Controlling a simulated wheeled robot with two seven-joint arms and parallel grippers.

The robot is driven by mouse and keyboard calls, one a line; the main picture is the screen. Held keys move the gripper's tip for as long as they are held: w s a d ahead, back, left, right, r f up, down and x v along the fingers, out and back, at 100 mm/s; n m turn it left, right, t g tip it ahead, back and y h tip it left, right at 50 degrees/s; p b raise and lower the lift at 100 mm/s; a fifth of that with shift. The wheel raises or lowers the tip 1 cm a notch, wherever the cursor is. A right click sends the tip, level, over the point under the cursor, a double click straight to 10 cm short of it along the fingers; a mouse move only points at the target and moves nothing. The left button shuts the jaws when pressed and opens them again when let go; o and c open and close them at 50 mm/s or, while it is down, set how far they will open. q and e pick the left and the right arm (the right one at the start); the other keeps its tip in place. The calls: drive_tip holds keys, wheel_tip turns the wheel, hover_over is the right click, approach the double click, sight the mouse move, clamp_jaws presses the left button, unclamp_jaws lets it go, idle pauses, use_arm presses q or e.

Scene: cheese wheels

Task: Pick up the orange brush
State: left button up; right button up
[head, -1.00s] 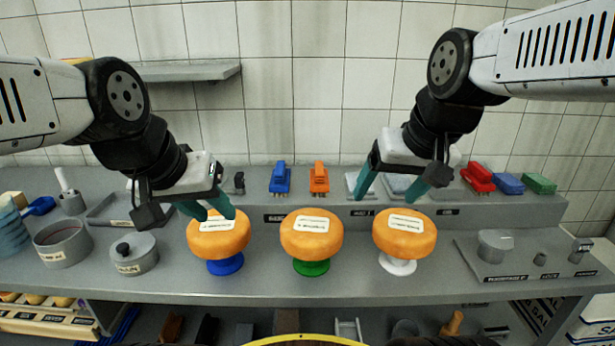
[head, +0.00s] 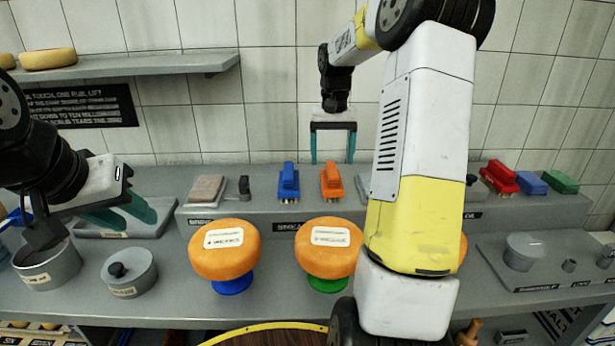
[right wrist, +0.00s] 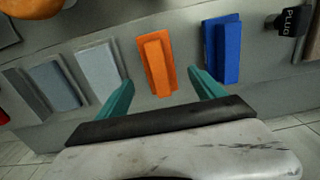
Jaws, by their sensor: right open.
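The orange brush (head: 331,180) lies on the raised back shelf of the counter, just right of a blue brush (head: 288,180). My right gripper (head: 333,160) hangs above and behind the orange brush, open and empty, fingers pointing down. In the right wrist view the orange brush (right wrist: 157,63) lies beyond and between the teal fingertips, apart from them. The blue brush (right wrist: 222,48) is beside it there. My left gripper (head: 125,218) is at the left over a grey tray, its fingers apart with nothing seen between them.
Cheese wheels on a blue stand (head: 225,250) and a green stand (head: 330,247) stand in front; my right arm mostly hides a third. Grey pots stand at left. Flat grey pieces (right wrist: 98,68) lie beside the orange brush.

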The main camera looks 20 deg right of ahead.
sight(332, 169)
drive_tip(key=f, duration=0.6)
drive_tip(key=shift+s+f, duration=0.15)
drive_tip(key=shift+s, duration=0.05)
drive_tip(key=c, duration=1.7)
drive_tip(key=shift+o, duration=0.2)
drive_tip(key=shift+r, duration=0.75)
wheel_tip(332, 169, up, 2)
drive_tip(key=shift+r, duration=0.15)
drive_tip(key=s+a, duration=0.1)
drive_tip(key=s, duration=0.4)
drive_tip(key=s+a+r, duration=0.1)
drive_tip(key=s+a, duration=0.1)
drive_tip(key=s, duration=0.3)
drive_tip(key=s+a, duration=0.1)
drive_tip(key=s, duration=0.4)
drive_tip(key=shift+s+a+r, duration=0.15)
drive_tip(key=shift+s+a, duration=0.05)
drive_tip(key=shift+a, duration=0.1)
